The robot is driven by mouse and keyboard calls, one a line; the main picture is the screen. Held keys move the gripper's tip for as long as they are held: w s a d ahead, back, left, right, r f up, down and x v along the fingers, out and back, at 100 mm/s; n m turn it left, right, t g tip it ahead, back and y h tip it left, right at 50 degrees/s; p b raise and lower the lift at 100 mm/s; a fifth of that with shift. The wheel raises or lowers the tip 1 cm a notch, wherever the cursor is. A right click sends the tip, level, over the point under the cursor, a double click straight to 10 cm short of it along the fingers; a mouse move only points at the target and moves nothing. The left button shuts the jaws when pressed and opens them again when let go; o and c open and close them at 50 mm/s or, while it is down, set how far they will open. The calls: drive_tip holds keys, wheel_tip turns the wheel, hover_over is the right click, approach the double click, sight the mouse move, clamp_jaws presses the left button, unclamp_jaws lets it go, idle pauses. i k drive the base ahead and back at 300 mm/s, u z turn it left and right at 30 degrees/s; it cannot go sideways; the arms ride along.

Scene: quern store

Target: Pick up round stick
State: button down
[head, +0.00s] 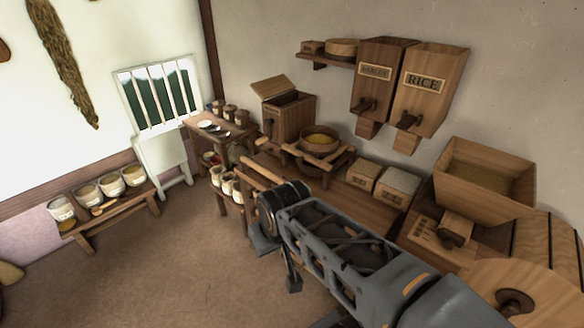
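A pale round stick (264,172) shows at the left end of the long wooden bench, just beyond my arm's end. A second pale rod-like piece shows just below it, and I cannot tell whether that is a stick or part of the bench. My gripper (277,262) hangs below the dark wrist, in front of the bench's left end and nearer to me than the stick. Its two dark fingers look apart, with bare floor showing between them. It appears empty and does not touch the stick. My arm hides part of the bench front.
The bench carries a bowl in a wooden frame (320,138), two small boxes and a large open bin (484,179). BARLEY (376,85) and RICE (431,90) hoppers hang above. A low bench with several pots (109,184) stands left. The floor (170,265) between is clear.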

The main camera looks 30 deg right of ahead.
sight(270, 175)
drive_tip(key=z, duration=0.45)
drive_tip(key=i, duration=1)
drive_tip(key=u, duration=1.15)
drive_tip(key=i, duration=2.55)
drive_tip(key=z, duration=3.45)
